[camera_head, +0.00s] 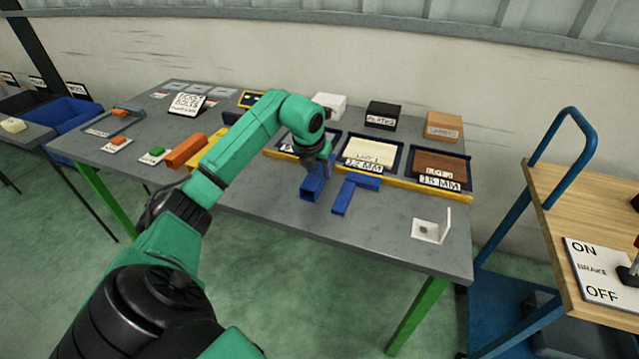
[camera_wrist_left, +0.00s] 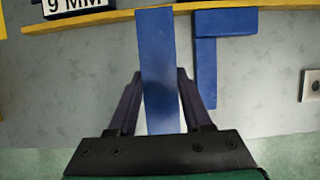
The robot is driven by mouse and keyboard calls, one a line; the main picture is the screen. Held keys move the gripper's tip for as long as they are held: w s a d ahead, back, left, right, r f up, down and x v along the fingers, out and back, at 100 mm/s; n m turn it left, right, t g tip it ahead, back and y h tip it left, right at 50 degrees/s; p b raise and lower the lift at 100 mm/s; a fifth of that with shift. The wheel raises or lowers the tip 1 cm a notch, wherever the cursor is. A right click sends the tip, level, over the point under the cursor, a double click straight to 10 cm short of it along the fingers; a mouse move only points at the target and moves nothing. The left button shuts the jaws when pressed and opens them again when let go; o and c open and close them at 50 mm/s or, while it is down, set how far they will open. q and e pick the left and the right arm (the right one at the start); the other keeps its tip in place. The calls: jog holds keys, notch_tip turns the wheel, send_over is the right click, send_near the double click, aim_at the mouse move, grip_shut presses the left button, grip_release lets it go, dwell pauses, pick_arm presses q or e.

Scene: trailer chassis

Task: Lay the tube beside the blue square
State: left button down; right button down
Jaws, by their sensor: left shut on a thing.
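The blue tube (camera_head: 311,187) is a square-section tube with an open end facing the front of the table. My left gripper (camera_head: 317,167) is shut on it from above. In the left wrist view, the tube (camera_wrist_left: 157,55) lies between the two fingers of the left gripper (camera_wrist_left: 163,95). The blue square (camera_head: 343,196) is an L-shaped piece lying flat on the table, just right of the tube. The blue square also shows in the left wrist view (camera_wrist_left: 206,70), with a narrow gap between it and the tube. I cannot tell whether the tube touches the table. My right gripper is not in view.
The grey table (camera_head: 280,214) has a yellow rail (camera_head: 400,186) behind the blue pieces. Beyond the rail are a cream tray (camera_head: 370,153) and a brown tray (camera_head: 438,166). A white angle bracket (camera_head: 430,230) stands to the right. An orange bar (camera_head: 186,151) lies left.

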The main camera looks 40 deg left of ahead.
pick_arm(q)
notch_tip(320, 180, down, 4)
jog(key=shift+f, duration=0.1)
jog(key=shift+f, duration=0.15)
jog(key=shift+c, duration=1.6)
grip_release()
jog(key=shift+r, duration=0.2)
jog(key=v, duration=1.2)
jog(key=shift+b, duration=0.3)
